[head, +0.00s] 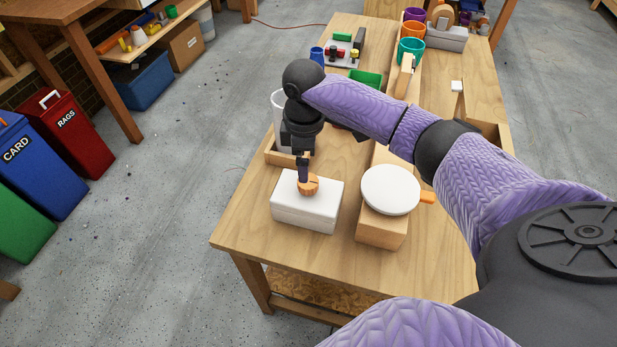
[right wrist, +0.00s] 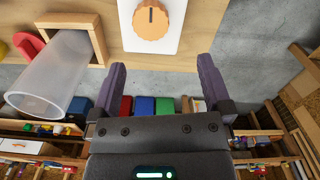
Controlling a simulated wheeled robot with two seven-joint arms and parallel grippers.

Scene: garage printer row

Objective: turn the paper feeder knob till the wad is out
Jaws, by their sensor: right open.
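The paper feeder is a white box (head: 305,212) near the left front of the wooden table. Its orange knob (head: 311,187) sits on top. In the right wrist view the scalloped knob (right wrist: 152,22) has a dark index line, and the white face (right wrist: 185,12) is around it. My right gripper (head: 303,178) is over the knob, pointing down. In the wrist view my right gripper (right wrist: 162,65) is open with nothing between its fingers, and the knob lies beyond the tips. I cannot tell whether a finger touches it. I see no wad. My left gripper is out of view.
A white disc (head: 390,189) with an orange tab rests on a wooden block (head: 381,228) to the right. A clear tube (head: 278,115) stands behind the feeder, also in the wrist view (right wrist: 55,75). A green tray (head: 366,78) and several cups are farther back. The front table area is clear.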

